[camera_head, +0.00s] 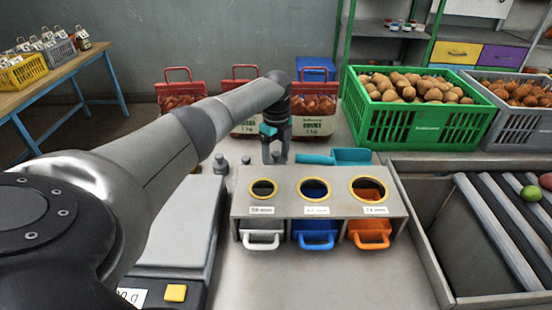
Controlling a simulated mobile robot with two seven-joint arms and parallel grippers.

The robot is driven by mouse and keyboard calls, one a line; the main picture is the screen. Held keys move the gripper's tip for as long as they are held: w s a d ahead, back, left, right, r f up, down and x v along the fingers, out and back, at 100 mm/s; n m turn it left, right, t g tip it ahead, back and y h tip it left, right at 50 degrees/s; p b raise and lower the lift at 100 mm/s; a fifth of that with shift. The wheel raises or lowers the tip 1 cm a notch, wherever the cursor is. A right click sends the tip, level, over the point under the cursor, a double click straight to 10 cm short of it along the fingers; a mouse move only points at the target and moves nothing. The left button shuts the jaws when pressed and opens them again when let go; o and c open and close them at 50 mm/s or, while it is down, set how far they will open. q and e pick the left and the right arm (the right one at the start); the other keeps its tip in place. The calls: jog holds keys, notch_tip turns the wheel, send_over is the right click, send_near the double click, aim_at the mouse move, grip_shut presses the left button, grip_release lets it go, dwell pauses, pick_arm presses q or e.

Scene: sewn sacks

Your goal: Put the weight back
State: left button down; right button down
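My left gripper (275,152) points down behind the sizing box, at the right end of a short row of grey weights. Its two fingers stand a little apart. A small grey shape shows between them, but I cannot tell whether it is a weight or whether they grip it. One grey weight (220,164) stands upright on the table to the left, and a smaller weight (245,160) stands between it and the gripper. The scale (178,235), with a yellow button, is at the front left, partly hidden by my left arm. My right gripper is out of view.
The sizing box (330,212) has three round holes and white, blue and orange drawers. A teal scoop (350,156) lies behind it. Red-topped sacks (313,110), a green potato crate (420,125) and a grey crate (518,125) stand behind. A roller tray (430,240) is at right.

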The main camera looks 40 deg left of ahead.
aim_at(276, 153)
pick_arm(q)
grip_release()
jog(key=shift+f, duration=0.1)
notch_tip(276, 153, up, 12)
jog(key=p, duration=0.1)
jog(key=shift+r+p, duration=0.2)
jog(key=shift+p, duration=0.15)
dwell(0.7)
